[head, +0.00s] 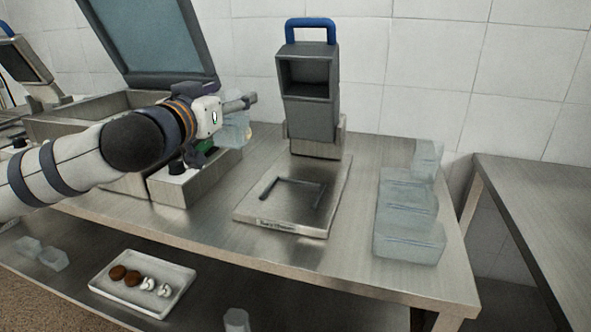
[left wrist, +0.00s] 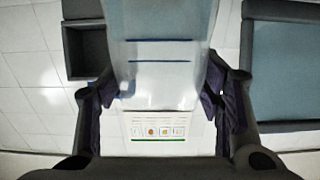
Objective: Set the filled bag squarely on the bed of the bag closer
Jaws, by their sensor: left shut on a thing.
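My left gripper (head: 222,122) is shut on a clear bag (head: 238,132), which hangs largely behind it in the head view. In the left wrist view the bag (left wrist: 160,80) spans between the two fingers, with blue lines and a printed label strip. Its contents are hard to make out. The bag closer (head: 311,119) stands on the steel table, with a grey head and a blue handle. Its flat bed (head: 285,215) lies in front, empty, with a dark three-sided frame on it. The bag is left of the bed and above the table, apart from the closer. My right gripper is not in view.
Several clear bags (head: 408,240) stand at the table's right end. A machine with a raised blue-panelled lid (head: 160,45) is behind my left arm. A low box (head: 180,188) stands beneath the gripper. A white tray (head: 172,300) with brown and white pieces is on the lower shelf.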

